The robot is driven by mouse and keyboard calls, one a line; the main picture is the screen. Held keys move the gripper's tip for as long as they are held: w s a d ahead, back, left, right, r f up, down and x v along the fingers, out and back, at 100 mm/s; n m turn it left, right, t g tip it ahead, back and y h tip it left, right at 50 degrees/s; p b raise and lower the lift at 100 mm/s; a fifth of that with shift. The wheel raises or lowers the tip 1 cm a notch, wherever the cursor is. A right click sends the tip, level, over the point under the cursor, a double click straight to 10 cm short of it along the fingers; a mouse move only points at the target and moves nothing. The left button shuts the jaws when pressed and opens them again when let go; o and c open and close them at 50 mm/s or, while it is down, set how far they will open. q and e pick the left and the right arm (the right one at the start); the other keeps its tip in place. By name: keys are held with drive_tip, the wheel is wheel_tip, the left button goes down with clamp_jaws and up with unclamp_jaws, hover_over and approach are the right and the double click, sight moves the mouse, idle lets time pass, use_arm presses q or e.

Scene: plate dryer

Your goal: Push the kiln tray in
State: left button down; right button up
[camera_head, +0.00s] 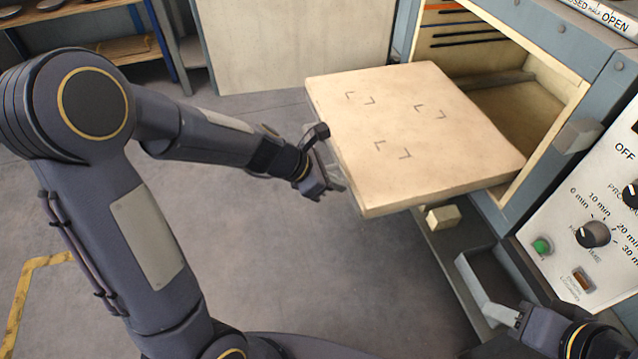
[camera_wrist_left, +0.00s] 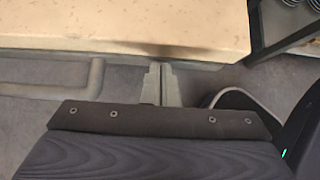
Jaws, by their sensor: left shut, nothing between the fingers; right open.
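The kiln tray (camera_head: 420,130) is a thick, square, cream-coloured slab with dark corner marks on top. It sticks far out of the open kiln (camera_head: 520,95), with only its right side near the opening. My left gripper (camera_head: 334,178) is shut and empty at the tray's outer left edge. In the left wrist view the closed fingers (camera_wrist_left: 161,82) point at the side of the tray (camera_wrist_left: 120,28); I cannot tell whether they touch it. My right gripper (camera_head: 512,318) is open at the lower right, partly cut off by the frame, below the control panel.
The control panel (camera_head: 590,210) with knobs and a green button is at the right. A grey ledge (camera_head: 455,245) lies below the tray. Shelves (camera_head: 125,45) and a pale board (camera_head: 290,45) stand at the back. The floor (camera_head: 260,240) left of the tray is clear.

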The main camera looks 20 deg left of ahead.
use_arm(q)
drive_tip(key=shift+w+d, duration=0.2)
drive_tip(key=shift+d, duration=0.05)
